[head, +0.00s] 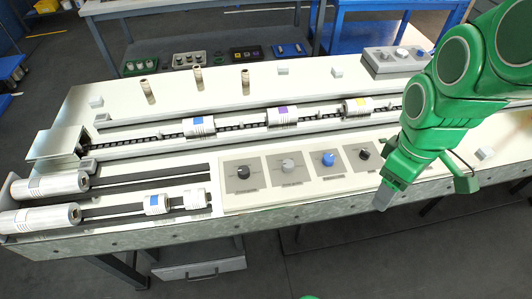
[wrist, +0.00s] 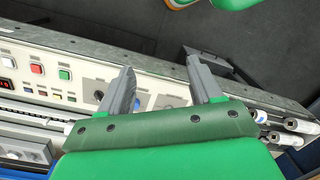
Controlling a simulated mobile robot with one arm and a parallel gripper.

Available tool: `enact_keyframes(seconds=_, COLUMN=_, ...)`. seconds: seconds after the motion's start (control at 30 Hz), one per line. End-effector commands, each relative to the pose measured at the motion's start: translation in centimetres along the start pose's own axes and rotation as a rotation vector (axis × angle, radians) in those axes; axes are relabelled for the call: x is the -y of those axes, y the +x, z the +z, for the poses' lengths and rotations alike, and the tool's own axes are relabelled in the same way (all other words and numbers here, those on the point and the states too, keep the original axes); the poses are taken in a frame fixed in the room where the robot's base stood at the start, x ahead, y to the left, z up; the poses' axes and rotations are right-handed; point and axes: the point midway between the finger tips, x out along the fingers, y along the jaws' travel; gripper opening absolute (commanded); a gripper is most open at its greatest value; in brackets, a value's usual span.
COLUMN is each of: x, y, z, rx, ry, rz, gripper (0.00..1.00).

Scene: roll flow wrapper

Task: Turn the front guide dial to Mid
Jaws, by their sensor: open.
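Along the machine's front panel in the head view is a row of dials on grey square plates: a black dial (head: 243,172), a grey dial (head: 287,165), a blue dial (head: 328,159) and another black dial (head: 364,154). Their labels are too small to read, so I cannot tell which is the front guide dial or its setting. My gripper (head: 384,196) is at the panel's front edge, right of the dials, touching none. In the wrist view my gripper (wrist: 162,75) is open and empty; a black dial (wrist: 98,95) and part of the blue dial (wrist: 141,101) show near its left finger.
A red button (wrist: 37,69) and a green button (wrist: 64,75) are on the panel at left in the wrist view. White rolls (head: 45,217) lie at the machine's left end. A conveyor with wrapped packs (head: 282,115) runs behind the dials.

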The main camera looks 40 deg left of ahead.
Motion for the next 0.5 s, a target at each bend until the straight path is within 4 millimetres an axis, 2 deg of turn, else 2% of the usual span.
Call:
enact_keyframes(seconds=0.03, x=-0.1, y=0.1, z=-1.6, rx=-0.003, ry=-0.076, rz=0.001, gripper=0.64)
enact_keyframes(seconds=0.33, x=-0.2, y=1.2, z=-9.7, rx=-0.014, ry=-0.511, rz=0.02, gripper=0.64)
enact_keyframes(seconds=0.5, x=0.5, y=2.3, z=-14.4, rx=-0.019, ry=-0.749, rz=0.03, gripper=0.64)
